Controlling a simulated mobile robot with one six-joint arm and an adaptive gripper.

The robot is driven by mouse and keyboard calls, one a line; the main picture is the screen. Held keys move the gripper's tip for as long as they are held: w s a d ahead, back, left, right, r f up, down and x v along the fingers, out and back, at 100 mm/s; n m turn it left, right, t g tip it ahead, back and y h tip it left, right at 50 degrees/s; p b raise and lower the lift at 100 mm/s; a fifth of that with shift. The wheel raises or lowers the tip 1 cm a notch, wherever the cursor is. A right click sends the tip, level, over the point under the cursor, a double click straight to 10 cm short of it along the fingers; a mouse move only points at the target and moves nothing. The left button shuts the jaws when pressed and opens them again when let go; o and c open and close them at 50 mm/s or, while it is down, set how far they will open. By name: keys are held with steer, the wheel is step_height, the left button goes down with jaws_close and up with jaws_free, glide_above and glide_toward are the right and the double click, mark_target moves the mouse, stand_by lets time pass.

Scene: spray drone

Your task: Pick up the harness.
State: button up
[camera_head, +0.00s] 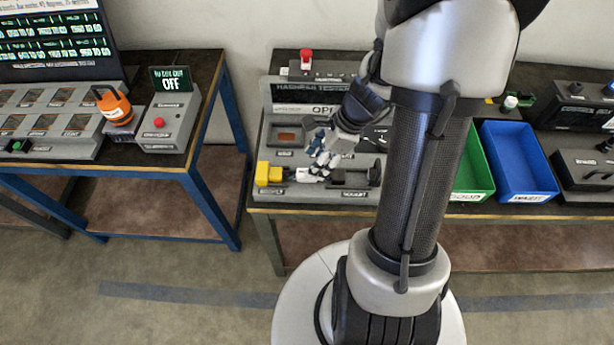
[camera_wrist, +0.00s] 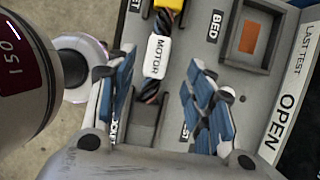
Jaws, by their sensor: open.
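The harness is a twisted dark, blue and orange cable with a white MOTOR label (camera_wrist: 158,56) and a yellow connector at the top edge of the wrist view. In the head view its yellow connector (camera_head: 269,174) sits at the left front of the grey test fixture (camera_head: 315,196). My gripper (camera_head: 322,166) is low over the front of the fixture. In the wrist view my gripper (camera_wrist: 162,75) is open, with one blue-padded finger on each side of the cable. Gaps show between the pads and the cable. Part of the harness is hidden by the gripper in the head view.
A green bin (camera_head: 470,170) and a blue bin (camera_head: 519,160) stand right of the fixture. A red button (camera_head: 306,56) is on a box behind it. A left table holds an orange-topped item (camera_head: 114,106) and a grey box marked OFF (camera_head: 168,122).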

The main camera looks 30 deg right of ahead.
steer(key=b+x, duration=0.3)
steer(key=x, duration=0.2)
steer(key=shift+s+a, duration=0.1)
steer(key=shift+a, duration=0.1)
steer(key=shift+c, duration=0.5)
jaws_close()
